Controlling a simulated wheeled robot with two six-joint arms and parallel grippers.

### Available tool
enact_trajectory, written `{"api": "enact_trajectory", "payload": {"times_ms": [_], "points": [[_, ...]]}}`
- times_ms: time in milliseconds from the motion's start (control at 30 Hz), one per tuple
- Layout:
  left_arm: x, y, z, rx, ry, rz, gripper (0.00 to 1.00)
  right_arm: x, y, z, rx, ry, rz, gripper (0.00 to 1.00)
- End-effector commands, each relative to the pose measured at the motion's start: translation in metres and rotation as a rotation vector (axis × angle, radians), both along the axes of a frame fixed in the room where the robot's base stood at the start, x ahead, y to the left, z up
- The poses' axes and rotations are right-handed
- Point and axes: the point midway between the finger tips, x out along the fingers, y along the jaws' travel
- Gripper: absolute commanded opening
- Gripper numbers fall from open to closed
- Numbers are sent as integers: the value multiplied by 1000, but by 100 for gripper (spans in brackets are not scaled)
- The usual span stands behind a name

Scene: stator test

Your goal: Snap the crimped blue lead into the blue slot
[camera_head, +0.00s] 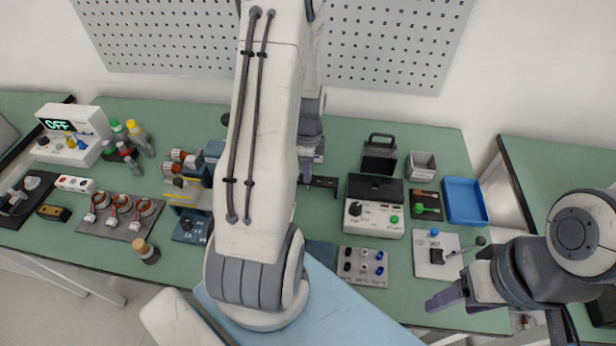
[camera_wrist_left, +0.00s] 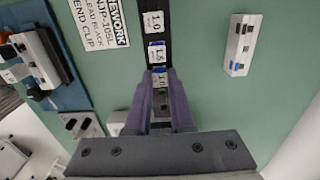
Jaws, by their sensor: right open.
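My left gripper (camera_wrist_left: 160,82) points down at a black strip (camera_wrist_left: 152,25) with white labels reading 1.0 and 1.5. A small blue patch (camera_wrist_left: 160,70) shows between its fingertips; I cannot tell whether it is a lead or part of the strip, nor whether the fingers grip it. In the head view my left arm stands mid-picture, with the gripper (camera_head: 312,158) above the black strip (camera_head: 322,183). My right gripper (camera_head: 455,292) is open at the lower right, apart from the bench objects. A pale block (camera_wrist_left: 241,45) has dark slots and a blue mark (camera_wrist_left: 236,68). I cannot make out the crimped blue lead.
A grey terminal panel (camera_head: 364,279) with black and blue posts stands near the front. A white test box (camera_head: 375,224), a white plate with a lever (camera_head: 433,266) and a blue tray (camera_head: 465,217) stand to the right. Motor stators on a plate (camera_head: 120,232) lie left.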

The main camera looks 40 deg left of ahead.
Motion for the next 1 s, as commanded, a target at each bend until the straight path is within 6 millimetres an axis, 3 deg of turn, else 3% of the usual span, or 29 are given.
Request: {"api": "enact_trajectory", "payload": {"times_ms": [267,1000], "points": [[0,0,6,0,0,0,0,0,0,5,0,0,0,62],[0,0,51,0,0,0,0,0,0,44,0,0,0,62]]}}
